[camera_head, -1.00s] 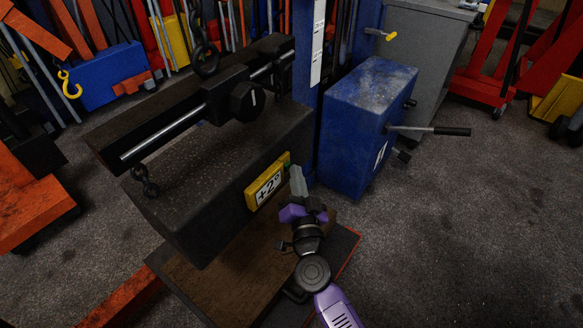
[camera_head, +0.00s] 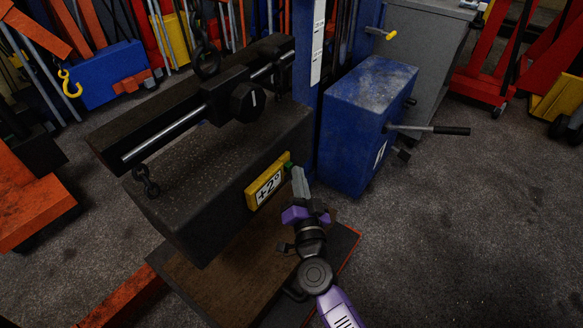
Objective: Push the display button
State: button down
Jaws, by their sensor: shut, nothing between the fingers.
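The display (camera_head: 268,184) is a yellow-framed panel reading "+2°" on the side of a large dark block (camera_head: 225,165). A small green button (camera_head: 288,166) shows at the display's upper right end. My gripper (camera_head: 297,172) is shut and empty, with grey fingers and a purple body. Its fingertips are right at the green button and partly cover it. I cannot tell whether they touch it.
A blue box (camera_head: 367,125) with a lever handle (camera_head: 440,130) stands to the right of my gripper. A black bar with a chrome rod (camera_head: 165,137) and chain lies above the block. Open grey floor (camera_head: 470,230) is at the right.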

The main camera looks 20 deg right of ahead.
jog(key=shift+s+d, duration=0.85)
jog(key=shift+s, duration=0.3)
jog(key=shift+s+d, duration=0.85)
jog(key=shift+s, duration=0.3)
jog(key=s+r+n+g+y, duration=0.2)
jog(key=s+n, duration=0.3)
jog(key=s, duration=1.5)
jog(key=s+r+n+g+y, duration=0.1)
jog(key=s+r+n+g, duration=0.2)
jog(key=s, duration=1.8)
notch_tip(320, 180, up, 18)
jog(key=n+p, duration=0.1)
jog(key=p, duration=1.8)
jog(key=shift+w+a+r+p, duration=0.15)
jog(key=shift+w+a+p, duration=0.05)
jog(key=shift+a+p, duration=0.2)
jog(key=shift+r, duration=0.1)
